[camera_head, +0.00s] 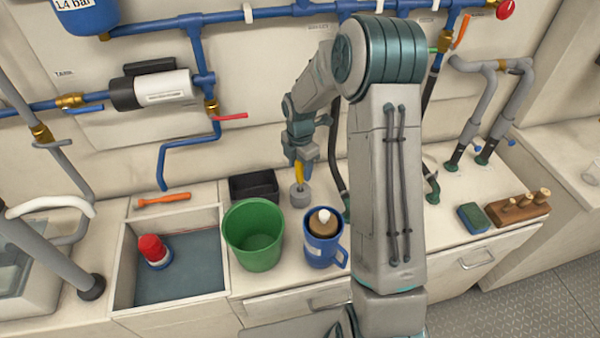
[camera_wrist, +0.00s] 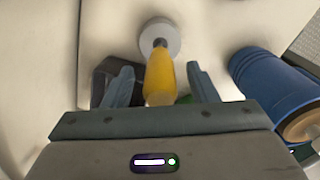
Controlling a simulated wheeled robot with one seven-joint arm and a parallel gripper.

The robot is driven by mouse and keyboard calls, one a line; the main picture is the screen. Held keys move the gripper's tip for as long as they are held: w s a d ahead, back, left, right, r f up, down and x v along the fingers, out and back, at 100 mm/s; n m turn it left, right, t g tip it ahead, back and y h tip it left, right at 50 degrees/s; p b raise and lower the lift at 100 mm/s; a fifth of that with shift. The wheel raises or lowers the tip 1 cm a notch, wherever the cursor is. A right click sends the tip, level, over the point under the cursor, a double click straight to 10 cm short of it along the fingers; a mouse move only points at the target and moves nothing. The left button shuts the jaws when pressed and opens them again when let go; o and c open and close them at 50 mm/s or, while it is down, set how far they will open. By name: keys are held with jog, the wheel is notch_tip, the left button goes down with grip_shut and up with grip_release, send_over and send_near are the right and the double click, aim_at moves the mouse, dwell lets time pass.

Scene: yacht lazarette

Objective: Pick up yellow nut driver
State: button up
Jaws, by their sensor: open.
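The yellow nut driver (camera_wrist: 160,76) stands upright, handle up, in a round grey holder (camera_wrist: 160,36) on the counter. In the head view the yellow nut driver (camera_head: 299,172) shows just under my gripper (camera_head: 299,158), and the grey holder (camera_head: 300,197) is below it. In the wrist view my gripper (camera_wrist: 160,88) is open, with one finger on each side of the yellow handle. A gap shows between the handle and each finger. The handle's top end is near the gripper's palm.
A black bin (camera_head: 254,186) stands left of the holder. A green bucket (camera_head: 253,236) and a blue mug (camera_head: 322,250) stand in front. The blue pipes (camera_head: 160,110) run along the wall behind. A sink (camera_head: 180,282) with a red-capped bottle (camera_head: 153,250) is at left.

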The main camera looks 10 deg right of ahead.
grip_shut()
jog(key=shift+r, duration=0.15)
